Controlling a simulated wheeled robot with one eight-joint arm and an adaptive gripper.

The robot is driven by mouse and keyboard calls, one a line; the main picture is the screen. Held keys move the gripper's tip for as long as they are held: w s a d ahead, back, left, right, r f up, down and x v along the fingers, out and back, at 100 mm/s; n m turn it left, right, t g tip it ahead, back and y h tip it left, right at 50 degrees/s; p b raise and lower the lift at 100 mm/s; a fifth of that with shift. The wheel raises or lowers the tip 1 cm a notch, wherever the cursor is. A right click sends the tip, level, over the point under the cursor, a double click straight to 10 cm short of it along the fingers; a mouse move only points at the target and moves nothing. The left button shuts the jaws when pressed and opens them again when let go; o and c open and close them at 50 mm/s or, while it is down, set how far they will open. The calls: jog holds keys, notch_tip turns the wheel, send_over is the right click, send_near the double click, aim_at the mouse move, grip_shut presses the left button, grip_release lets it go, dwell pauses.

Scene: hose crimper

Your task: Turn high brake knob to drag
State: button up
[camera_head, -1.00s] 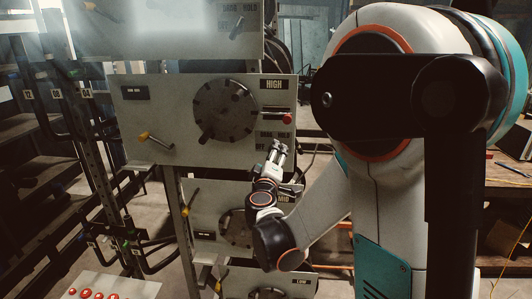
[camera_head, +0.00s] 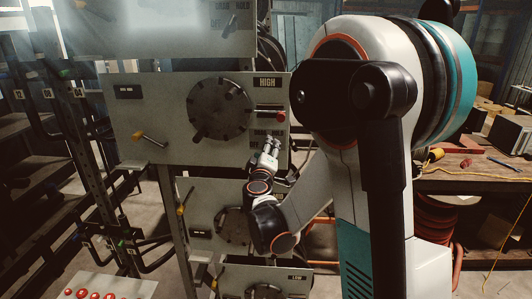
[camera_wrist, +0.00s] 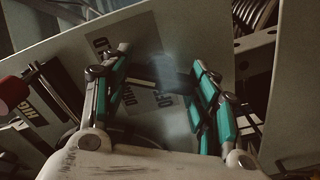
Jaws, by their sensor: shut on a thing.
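The high panel (camera_head: 150,105) carries a HIGH label, a round dark wheel (camera_head: 220,109) and a red-tipped lever (camera_head: 268,114). The brake label (camera_head: 268,133), with drag, hold and off marks, is at its lower right. My gripper (camera_head: 270,143) is at this label, and its fingers stand on both sides of a dark, blurred brake knob (camera_wrist: 174,76) in the wrist view. I take it as shut on the knob. The fingers hide much of the knob in the head view, so its exact setting cannot be told.
A yellow-handled lever (camera_head: 148,138) sticks out at the panel's lower left. The mid panel (camera_head: 205,210) and the low panel (camera_head: 240,280) are below. A wooden bench (camera_head: 470,180) stands at the right. My arm fills the right middle.

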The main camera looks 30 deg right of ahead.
jog(key=shift+n+b, duration=0.3)
jog(key=shift+f+n+b, duration=0.15)
jog(key=shift+n+b, duration=0.6)
jog(key=shift+n, duration=0.15)
jog(key=n+b, duration=0.2)
jog(key=n, duration=0.1)
jog(key=shift+n, duration=0.3)
jog(key=n+b, duration=0.3)
jog(key=n, duration=0.2)
jog(key=shift+n, duration=0.3)
jog(key=o, duration=1.1)
jog(key=shift+c, duration=0.2)
